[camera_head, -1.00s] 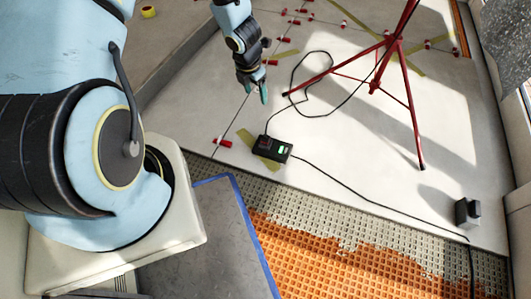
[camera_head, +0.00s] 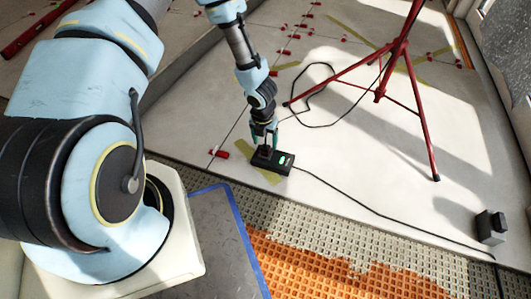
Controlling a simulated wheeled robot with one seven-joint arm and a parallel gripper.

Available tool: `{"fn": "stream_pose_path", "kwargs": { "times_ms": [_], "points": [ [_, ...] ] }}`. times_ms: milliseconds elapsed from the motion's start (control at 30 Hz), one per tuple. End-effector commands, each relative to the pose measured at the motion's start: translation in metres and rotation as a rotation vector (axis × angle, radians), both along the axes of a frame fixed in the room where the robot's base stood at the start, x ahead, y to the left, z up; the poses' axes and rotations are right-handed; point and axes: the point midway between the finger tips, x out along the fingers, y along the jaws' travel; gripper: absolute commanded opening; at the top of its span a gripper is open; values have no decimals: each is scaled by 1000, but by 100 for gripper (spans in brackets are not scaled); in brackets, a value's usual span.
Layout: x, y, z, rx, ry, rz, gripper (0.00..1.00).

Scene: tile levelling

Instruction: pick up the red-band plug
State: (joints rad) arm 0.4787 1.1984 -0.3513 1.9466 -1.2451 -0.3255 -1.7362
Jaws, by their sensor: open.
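A black power block (camera_head: 283,165) with a small green light lies on the pale tiles, across a strip of yellow tape. A dark plug (camera_head: 265,151) stands at the block's left end. Its red band cannot be made out now. My gripper (camera_head: 264,140) points down right over the plug, its light-blue fingers open. The fingertips are at the plug's top; whether they touch it or stand on both sides of it cannot be told.
A red tripod (camera_head: 381,96) stands on the tiles to the right, with a black cable (camera_head: 318,122) looping near its left foot. Red tile clips (camera_head: 219,153) dot the joints. A black box (camera_head: 490,227) is at right. Orange matting (camera_head: 330,270) lies in front.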

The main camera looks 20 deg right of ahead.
Motion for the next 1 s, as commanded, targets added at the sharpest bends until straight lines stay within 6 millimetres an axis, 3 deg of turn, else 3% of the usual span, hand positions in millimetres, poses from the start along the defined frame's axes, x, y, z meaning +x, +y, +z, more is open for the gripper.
{"fn": "stream_pose_path", "kwargs": {
  "times_ms": [300,567,1000],
  "points": [
    [9,-6,-45,0,0,-1,72],
    [9,-6,-45,0,0,-1,72],
    [9,-6,-45,0,0,-1,23]
  ]
}}
